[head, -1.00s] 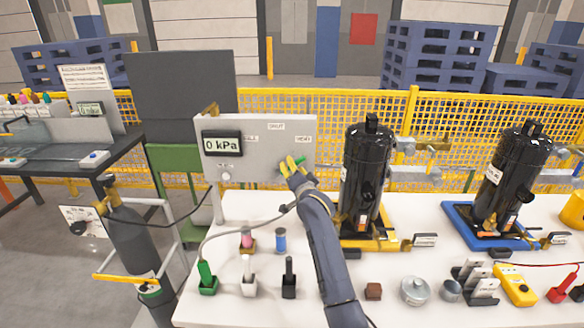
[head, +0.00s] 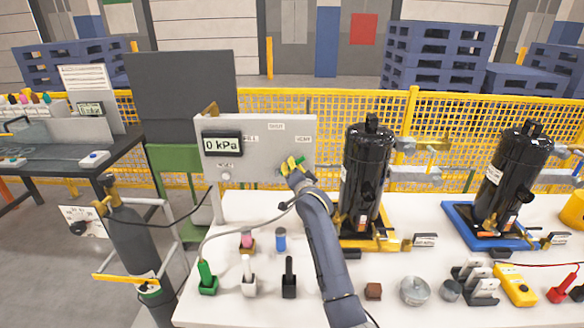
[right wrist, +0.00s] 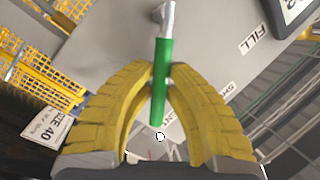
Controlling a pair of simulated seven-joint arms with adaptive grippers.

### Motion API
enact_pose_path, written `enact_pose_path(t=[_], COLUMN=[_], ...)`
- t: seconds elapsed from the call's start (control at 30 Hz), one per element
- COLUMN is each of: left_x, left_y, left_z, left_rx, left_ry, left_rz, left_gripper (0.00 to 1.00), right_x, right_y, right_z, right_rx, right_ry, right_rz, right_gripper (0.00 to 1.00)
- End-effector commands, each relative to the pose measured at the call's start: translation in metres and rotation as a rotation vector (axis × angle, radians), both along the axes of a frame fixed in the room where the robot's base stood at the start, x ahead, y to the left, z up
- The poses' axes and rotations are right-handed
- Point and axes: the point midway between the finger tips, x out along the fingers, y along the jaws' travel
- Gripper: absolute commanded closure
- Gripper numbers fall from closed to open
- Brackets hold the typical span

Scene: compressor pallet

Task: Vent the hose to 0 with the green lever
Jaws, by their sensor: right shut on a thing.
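The grey panel (head: 262,160) stands at the back left of the white table, with a display (head: 222,144) reading 0 kPa. My right gripper (head: 291,165) is at the panel's right side, shut on the green lever (head: 302,160). In the right wrist view, the yellow fingers (right wrist: 160,80) close on both sides of the green handle (right wrist: 162,95), whose silver stem runs up to the panel. A FILL label (right wrist: 254,40) shows beside it. A grey hose (head: 235,228) runs from near the green-handled tool (head: 206,278) up toward the panel, partly behind my arm. My left gripper is out of view.
A black compressor (head: 366,180) on a yellow base stands just right of my arm; another (head: 510,175) stands on a blue base. Small holders and tools line the table front. A gas cylinder (head: 135,240) stands left of the table.

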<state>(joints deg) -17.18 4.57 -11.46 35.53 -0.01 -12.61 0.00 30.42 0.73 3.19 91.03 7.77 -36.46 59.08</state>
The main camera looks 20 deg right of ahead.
Motion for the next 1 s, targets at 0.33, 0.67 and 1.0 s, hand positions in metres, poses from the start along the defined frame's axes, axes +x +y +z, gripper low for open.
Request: enact_pose_path(t=[0.33, 0.67, 1.0], left_x=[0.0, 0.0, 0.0], left_y=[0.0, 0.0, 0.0], left_z=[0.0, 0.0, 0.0], left_rx=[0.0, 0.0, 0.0], left_ry=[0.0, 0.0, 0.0], left_rz=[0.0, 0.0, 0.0], left_gripper=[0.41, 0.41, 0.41], right_x=[0.0, 0.003, 0.009], right_y=[0.0, 0.006, 0.022], right_z=[0.0, 0.008, 0.02], right_rx=[-0.003, -0.117, -0.394], right_ry=[0.001, 0.044, 0.153], right_rz=[-0.001, 0.001, 0.0], right_gripper=[1.0, 1.0, 1.0])
